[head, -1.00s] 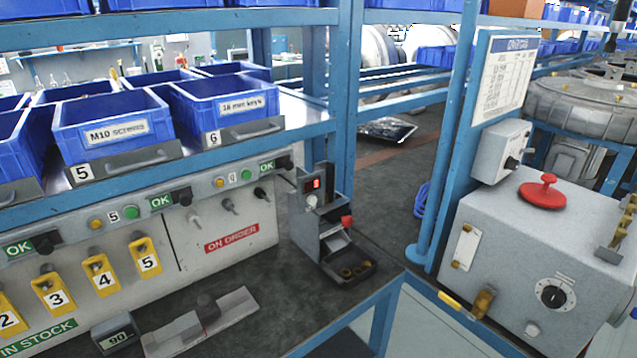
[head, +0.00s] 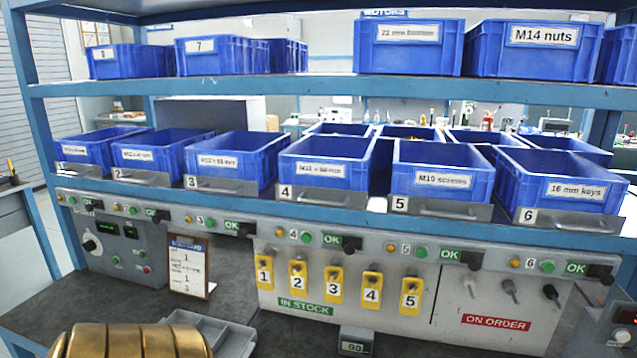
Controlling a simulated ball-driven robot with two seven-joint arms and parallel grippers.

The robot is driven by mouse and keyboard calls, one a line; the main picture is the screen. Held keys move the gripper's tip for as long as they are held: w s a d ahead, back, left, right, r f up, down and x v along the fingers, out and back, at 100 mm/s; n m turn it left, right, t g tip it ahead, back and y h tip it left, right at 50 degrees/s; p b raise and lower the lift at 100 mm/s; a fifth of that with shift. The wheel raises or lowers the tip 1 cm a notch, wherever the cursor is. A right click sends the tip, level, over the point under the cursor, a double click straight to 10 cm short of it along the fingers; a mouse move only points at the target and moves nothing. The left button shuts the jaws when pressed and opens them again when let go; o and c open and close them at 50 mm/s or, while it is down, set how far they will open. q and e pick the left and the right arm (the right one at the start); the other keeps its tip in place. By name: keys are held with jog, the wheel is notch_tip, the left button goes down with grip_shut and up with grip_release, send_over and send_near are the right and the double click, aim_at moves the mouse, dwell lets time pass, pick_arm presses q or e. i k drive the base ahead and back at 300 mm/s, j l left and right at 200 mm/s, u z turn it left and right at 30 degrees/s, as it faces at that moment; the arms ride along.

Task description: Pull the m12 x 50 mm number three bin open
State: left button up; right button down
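The number three bin (head: 235,160) is a blue open-topped bin on the middle shelf, between bins 2 and 4. Its white label starts with M12, but the length is too blurred to read surely. Below it is a grey front plate (head: 228,187) marked 3, with a handle. The bin sits back in line with its neighbours. Bin 4 (head: 325,170) beside it also has a label that looks like M12, its size unclear. Neither of my grippers is in view, and nothing touches the number three bin.
More blue bins stand on the upper shelf (head: 250,88), above the row. A control rail (head: 360,243) with buttons and OK lamps runs below the bins. A brass-coloured ribbed shape (head: 130,342) rises close at the lower left. A small clipboard (head: 188,265) stands on the bench.

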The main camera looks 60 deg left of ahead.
aim_at(244, 163)
jog(key=u, duration=2.45)
